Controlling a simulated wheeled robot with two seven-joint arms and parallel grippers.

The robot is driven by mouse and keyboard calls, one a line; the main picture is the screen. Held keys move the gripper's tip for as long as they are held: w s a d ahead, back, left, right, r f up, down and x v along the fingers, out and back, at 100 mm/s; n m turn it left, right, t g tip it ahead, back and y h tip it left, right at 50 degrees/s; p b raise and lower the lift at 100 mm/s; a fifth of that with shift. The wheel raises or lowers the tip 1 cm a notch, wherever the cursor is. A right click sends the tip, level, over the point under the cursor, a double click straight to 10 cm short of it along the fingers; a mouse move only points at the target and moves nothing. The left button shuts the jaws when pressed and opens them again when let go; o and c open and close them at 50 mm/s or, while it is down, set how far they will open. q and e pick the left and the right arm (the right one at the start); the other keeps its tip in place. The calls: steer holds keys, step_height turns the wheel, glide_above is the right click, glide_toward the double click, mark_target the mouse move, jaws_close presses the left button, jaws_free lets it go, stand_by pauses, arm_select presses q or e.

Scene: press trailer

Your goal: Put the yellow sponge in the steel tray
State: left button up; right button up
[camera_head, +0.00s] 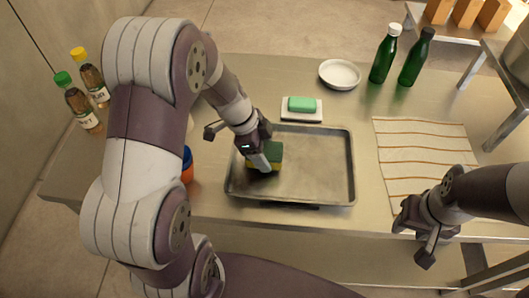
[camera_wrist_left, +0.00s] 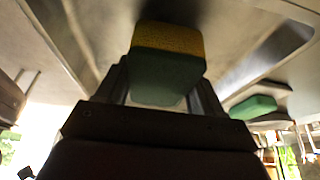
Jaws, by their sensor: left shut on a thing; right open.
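The yellow sponge (camera_head: 270,157) has a green layer on it and is held by my left gripper (camera_head: 262,160), over the left part of the steel tray (camera_head: 318,190). I cannot tell whether it touches the tray floor. In the left wrist view, the sponge (camera_wrist_left: 168,55) sits between both fingers of my left gripper (camera_wrist_left: 160,85), yellow part away from the wrist and green part nearer. My right gripper (camera_head: 415,235) is open and empty by the front right edge of the table, near the striped cloth.
A green block on a white dish (camera_head: 301,115) is behind the tray. A white plate (camera_head: 339,74) and green bottles (camera_head: 384,58) stand farther back. A striped cloth (camera_head: 422,150) lies to the right. An orange and blue item (camera_head: 187,165) is left of the tray, partly hidden by my arm.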

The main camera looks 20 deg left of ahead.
arm_select(q)
steer(key=shift+w+f, duration=0.1)
steer(key=shift+f, duration=0.7)
steer(key=shift+f+b, duration=0.15)
steer(key=shift+b, duration=0.2)
steer(key=o, duration=1)
